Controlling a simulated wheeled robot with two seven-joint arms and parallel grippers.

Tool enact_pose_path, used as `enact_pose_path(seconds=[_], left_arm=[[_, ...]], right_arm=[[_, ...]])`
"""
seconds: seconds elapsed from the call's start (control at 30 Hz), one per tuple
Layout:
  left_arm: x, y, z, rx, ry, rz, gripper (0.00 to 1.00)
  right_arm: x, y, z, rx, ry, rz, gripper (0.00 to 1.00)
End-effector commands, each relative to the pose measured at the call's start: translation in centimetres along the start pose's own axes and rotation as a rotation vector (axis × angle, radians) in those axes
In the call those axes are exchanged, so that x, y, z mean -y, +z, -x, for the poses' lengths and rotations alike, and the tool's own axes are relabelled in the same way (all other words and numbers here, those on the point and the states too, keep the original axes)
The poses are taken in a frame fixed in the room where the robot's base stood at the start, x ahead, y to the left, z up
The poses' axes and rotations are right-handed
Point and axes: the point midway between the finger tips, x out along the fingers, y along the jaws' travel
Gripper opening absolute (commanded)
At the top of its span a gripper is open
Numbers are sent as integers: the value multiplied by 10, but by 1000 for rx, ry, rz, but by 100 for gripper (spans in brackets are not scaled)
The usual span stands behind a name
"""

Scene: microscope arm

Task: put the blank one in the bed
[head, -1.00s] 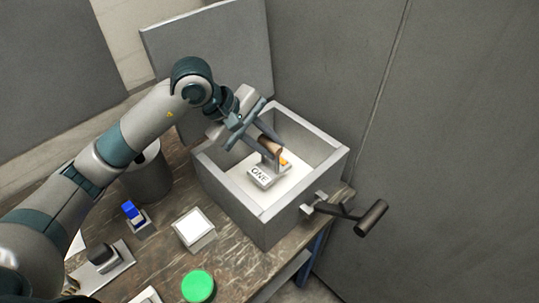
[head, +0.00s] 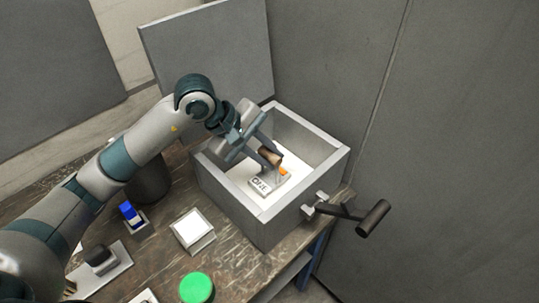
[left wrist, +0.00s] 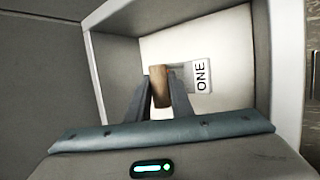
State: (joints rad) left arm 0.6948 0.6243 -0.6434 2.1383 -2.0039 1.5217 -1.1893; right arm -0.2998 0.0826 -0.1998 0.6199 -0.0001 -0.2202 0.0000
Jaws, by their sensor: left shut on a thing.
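My left gripper (head: 266,152) is shut on a brown wooden handle (head: 270,157) inside the open grey box (head: 238,185). A small plate marked "ONE" (head: 260,186) is beside and below the handle and seems to belong to the same piece. In the left wrist view the handle (left wrist: 160,86) sits between the fingers, with the "ONE" plate (left wrist: 201,76) to its right over the white box floor (left wrist: 225,35). Whether the piece touches the floor, I cannot tell. A small orange part (head: 284,171) shows behind it. I cannot identify a blank piece with certainty. My right gripper is out of view.
A crank handle (head: 372,218) sticks out from the box's right side. On the wooden table stand a white-topped block (head: 191,226), a blue part (head: 130,211) on a stand, a green disc (head: 196,288), a dark knob on a plate (head: 101,258) and a dark cylinder (head: 149,184).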

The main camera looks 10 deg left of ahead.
Motion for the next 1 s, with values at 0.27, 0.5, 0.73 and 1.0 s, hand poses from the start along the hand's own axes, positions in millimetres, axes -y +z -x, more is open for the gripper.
enact_pose_path(seconds=[0.27, 0.5, 0.73, 1.0], left_arm=[[0, 0, 0, 0, 0, 0, 39], [0, 0, 1, 0, 0, 0, 39], [-1, -1, 16, -2, 3, -2, 39], [0, -2, 61, -5, 3, -2, 39]], right_arm=[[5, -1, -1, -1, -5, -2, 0], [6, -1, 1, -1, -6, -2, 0], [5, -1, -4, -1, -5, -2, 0], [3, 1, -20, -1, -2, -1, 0]])
